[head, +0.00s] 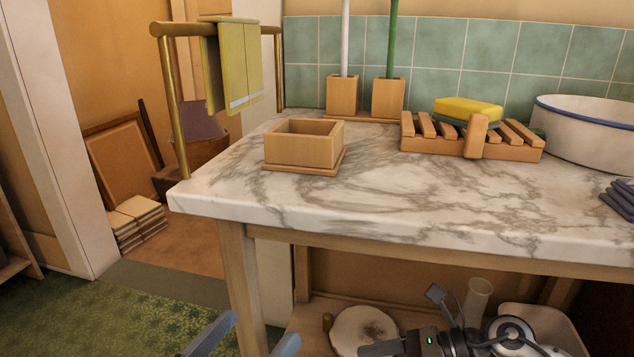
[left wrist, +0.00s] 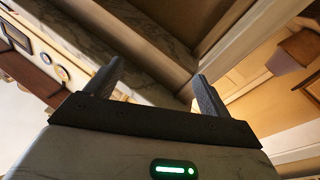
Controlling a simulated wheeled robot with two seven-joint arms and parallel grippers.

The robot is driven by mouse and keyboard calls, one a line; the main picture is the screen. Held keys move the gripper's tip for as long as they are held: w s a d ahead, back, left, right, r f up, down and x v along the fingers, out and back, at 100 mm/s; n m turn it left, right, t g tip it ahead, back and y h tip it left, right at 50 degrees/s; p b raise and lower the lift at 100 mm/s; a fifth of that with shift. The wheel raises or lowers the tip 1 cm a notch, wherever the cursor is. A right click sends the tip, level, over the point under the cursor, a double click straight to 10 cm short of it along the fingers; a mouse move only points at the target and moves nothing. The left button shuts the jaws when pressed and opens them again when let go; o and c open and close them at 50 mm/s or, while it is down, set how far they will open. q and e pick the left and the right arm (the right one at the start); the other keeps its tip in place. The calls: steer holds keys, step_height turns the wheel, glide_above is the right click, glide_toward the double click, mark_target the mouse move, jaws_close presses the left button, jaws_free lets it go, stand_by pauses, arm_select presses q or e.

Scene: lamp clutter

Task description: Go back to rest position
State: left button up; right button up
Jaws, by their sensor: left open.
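My left gripper (head: 266,325) shows at the bottom edge of the head view, in front of the table's left leg. Its two blue-grey fingers stand apart with nothing between them. In the left wrist view the left gripper (left wrist: 155,75) is also open and empty, with the table's underside and a leg beyond it. My right gripper (head: 405,325) is low in the head view, in front of the lower shelf. It is dark, with a small green light, and partly cut off by the frame edge. I cannot make out its jaws clearly.
The marble-topped table (head: 370,205) carries a wooden box (head: 300,150), a slatted rack (head: 425,142) with a yellow block (head: 468,109), and a white basin (head: 590,120). A plate (head: 362,332) and glass (head: 477,300) are below. Green carpet (head: 70,310) lies clear at left.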

steer(key=s+a+r+m+t+y, duration=0.1)
steer(key=a+r+m+t+y, duration=0.15)
steer(key=r+m+t, duration=0.6)
steer(key=s+a+r+m+t+y, duration=0.25)
steer(key=r+m, duration=0.25)
steer(key=m, duration=0.6)
arm_select(q)
steer(key=s+a+r+g+y+p, duration=0.4)
steer(key=a+r+g+y+p, duration=0.2)
steer(key=p, duration=2.6)
steer(key=shift+a+r+n+y+p, duration=0.25)
steer(key=shift+n+y+p, duration=0.05)
steer(key=shift+p, duration=0.05)
arm_select(e)
steer(key=s+d+r+m+g+h, duration=0.1)
steer(key=s+d+r+m+h, duration=0.2)
steer(key=m, duration=0.9)
steer(key=s+d+r+m+g+h, duration=0.1)
steer(key=s+d+r+m+h, duration=0.2)
steer(key=d+m+h, duration=0.4)
steer(key=shift+s+d+r+m+h, duration=0.2)
steer(key=shift+s+r+m+h, duration=0.2)
steer(key=shift+m+h, duration=2.45)
arm_select(q)
steer(key=shift+s, duration=0.1)
arm_select(e)
steer(key=shift+y, duration=0.25)
